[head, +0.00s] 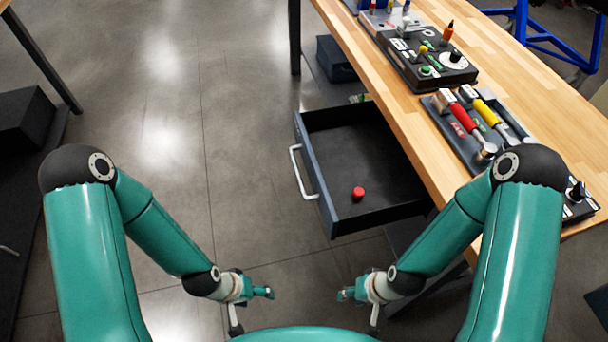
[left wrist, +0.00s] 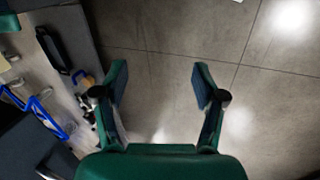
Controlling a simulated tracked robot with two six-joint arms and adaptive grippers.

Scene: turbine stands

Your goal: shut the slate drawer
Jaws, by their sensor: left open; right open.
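The slate drawer (head: 314,176) is pulled out from under the workbench, in the middle of the head view. It has a pale bar handle (head: 298,172) on its front. A small red object (head: 358,193) lies on the drawer floor. My left gripper (head: 262,293) is open and empty, low in the head view and nearer to me than the drawer. In the left wrist view my left gripper (left wrist: 160,90) has its fingers apart over bare floor. My right gripper (head: 350,294) is open and empty below the drawer's near corner in the picture. Neither gripper touches the drawer.
The wooden workbench (head: 400,110) runs along the right. It carries a dark control panel (head: 430,62) and a tray (head: 445,112) of tools with red and yellow handles. A dark box (head: 335,60) stands beyond the drawer. The floor left of the drawer is clear.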

